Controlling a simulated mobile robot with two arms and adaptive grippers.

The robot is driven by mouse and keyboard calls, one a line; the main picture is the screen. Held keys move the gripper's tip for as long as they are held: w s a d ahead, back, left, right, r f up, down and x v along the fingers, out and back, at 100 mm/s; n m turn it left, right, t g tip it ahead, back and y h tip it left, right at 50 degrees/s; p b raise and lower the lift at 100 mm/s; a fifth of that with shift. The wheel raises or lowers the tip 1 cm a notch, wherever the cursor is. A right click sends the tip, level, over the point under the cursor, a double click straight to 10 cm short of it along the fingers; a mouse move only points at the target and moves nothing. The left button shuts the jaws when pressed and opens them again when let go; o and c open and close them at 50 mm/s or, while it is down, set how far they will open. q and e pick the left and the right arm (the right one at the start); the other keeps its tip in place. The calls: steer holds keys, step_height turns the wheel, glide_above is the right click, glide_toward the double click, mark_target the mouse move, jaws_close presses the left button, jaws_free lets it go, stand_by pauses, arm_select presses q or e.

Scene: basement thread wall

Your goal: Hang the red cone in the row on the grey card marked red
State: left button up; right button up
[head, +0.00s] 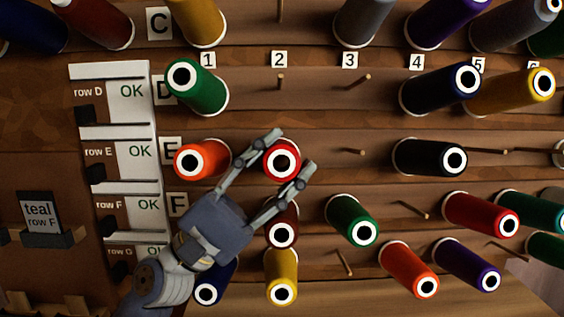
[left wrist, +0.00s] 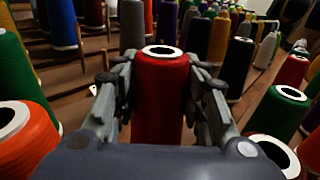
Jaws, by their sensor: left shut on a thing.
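A red cone (head: 283,163) with a white ring at its end is in row E below number 2. My left gripper (head: 292,150) is shut on it, one finger on each side. In the left wrist view the red cone (left wrist: 160,100) stands between the fingers. The peg behind it is hidden, so I cannot tell whether the cone is on it. The one readable small card (head: 41,213) is grey and says teal, row F; no card marked red shows. My right gripper is not in view.
An orange cone (head: 202,160) is just left of the held cone, a dark red cone (head: 282,225) below it. Bare pegs show under number 2 (head: 281,82) in row D and under number 3 (head: 356,152) in row E. Row label plates (head: 128,165) reading OK stand at left.

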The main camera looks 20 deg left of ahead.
arm_select(q)
steer(key=shift+f, duration=0.15)
steer(key=o, duration=1.1)
steer(key=shift+o, duration=0.7)
steer(key=shift+a, duration=0.1)
